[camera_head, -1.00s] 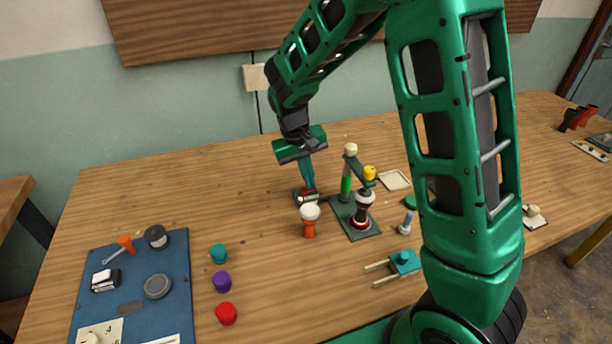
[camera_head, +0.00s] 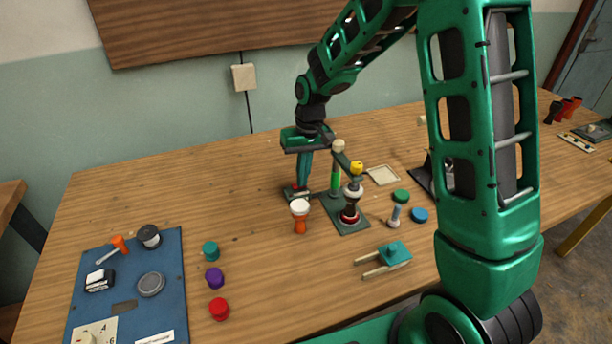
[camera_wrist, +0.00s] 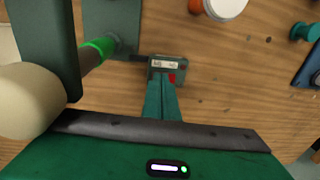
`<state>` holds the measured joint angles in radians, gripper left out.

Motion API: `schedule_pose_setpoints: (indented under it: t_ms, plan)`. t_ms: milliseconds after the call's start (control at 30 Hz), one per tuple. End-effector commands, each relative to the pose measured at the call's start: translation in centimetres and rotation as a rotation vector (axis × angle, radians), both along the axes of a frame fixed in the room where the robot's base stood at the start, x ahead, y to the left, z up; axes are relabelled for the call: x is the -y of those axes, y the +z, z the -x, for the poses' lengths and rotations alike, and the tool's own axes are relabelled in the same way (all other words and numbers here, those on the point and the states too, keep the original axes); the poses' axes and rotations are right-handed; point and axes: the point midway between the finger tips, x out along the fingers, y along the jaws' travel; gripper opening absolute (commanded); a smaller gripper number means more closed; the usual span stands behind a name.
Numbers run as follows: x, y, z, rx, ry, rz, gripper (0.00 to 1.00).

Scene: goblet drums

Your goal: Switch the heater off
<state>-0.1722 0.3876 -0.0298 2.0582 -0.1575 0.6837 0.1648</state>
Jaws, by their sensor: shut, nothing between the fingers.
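A small dark switch box (camera_head: 294,195) with a pale label and a red switch lies on the table beside the stand. In the wrist view the box (camera_wrist: 167,62) shows its label and the red switch (camera_wrist: 172,77) just right of my fingertips. My gripper (camera_head: 302,184) points down at the box with its fingers together and empty. In the wrist view the gripper tips (camera_wrist: 162,84) overlap the near edge of the box; I cannot tell whether they touch it. The heater stand (camera_head: 350,226) has a green-banded post and holds a dark goblet shape (camera_head: 350,205). The switch position is unclear.
An orange goblet (camera_head: 300,225) with a white top stands close in front of the box. The post (camera_head: 336,175) rises close right of my gripper. A teal fork-like tool (camera_head: 392,254) and colored caps lie nearer. The table left of the box is clear.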

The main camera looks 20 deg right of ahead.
Motion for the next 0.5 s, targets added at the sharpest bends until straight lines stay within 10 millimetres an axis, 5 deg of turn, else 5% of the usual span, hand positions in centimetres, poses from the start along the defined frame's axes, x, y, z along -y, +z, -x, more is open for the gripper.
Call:
schedule_pose_setpoints:
  t_ms: [500]
  plan:
    - [0.0,-1.19,-0.39,-0.014,-0.003,-0.008,0.0]
